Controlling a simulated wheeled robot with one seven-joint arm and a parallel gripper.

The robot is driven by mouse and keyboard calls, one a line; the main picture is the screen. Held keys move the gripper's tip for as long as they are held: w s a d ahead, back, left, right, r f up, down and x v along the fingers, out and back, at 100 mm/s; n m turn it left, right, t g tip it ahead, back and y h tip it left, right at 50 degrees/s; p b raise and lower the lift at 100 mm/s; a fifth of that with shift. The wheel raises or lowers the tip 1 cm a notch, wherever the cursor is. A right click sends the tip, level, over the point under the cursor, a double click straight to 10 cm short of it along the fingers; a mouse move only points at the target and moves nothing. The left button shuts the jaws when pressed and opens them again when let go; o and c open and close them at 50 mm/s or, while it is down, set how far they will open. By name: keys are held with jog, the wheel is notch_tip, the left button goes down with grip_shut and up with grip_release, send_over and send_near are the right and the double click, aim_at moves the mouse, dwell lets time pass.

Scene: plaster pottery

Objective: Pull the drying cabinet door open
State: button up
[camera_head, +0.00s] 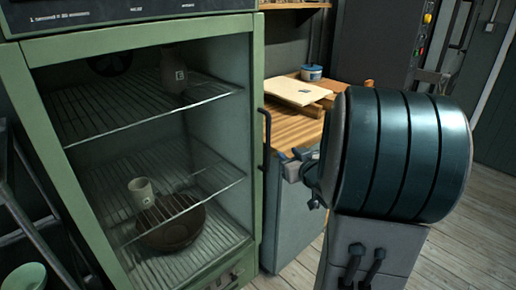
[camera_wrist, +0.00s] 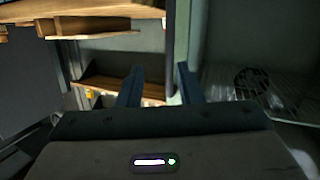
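The drying cabinet (camera_head: 252,110) is pale green and fills the left of the head view. Its front is a green frame, and wire shelves, a vase, a cup and a dark bowl show inside. Whether glass fills the frame I cannot tell. A dark upright handle (camera_head: 266,138) stands at the frame's right edge. My gripper (camera_head: 298,165) is to the right of the handle, apart from it and partly hidden by my arm. In the wrist view its two fingers (camera_wrist: 160,84) are apart, with a pale green upright edge (camera_wrist: 178,45) beyond the gap. I see nothing held between them.
A wooden-topped bench (camera_head: 292,128) with a board (camera_head: 298,90) and a small tub (camera_head: 311,73) stands right of the cabinet. A dark control cabinet (camera_head: 380,45) is behind. Wooden floor (camera_head: 460,235) is clear at the right. A dark rack (camera_head: 30,225) stands at the left.

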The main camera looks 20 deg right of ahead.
aim_at(269, 144)
jog(key=w+y, duration=0.1)
jog(key=w, duration=0.3)
jog(key=w+a+f+t+y+b, duration=0.1)
jog(key=w, duration=0.3)
jog(key=w+f+n+t+y+b, duration=0.1)
jog(key=w, duration=0.3)
jog(key=shift+w+a+f, duration=0.15)
grip_shut()
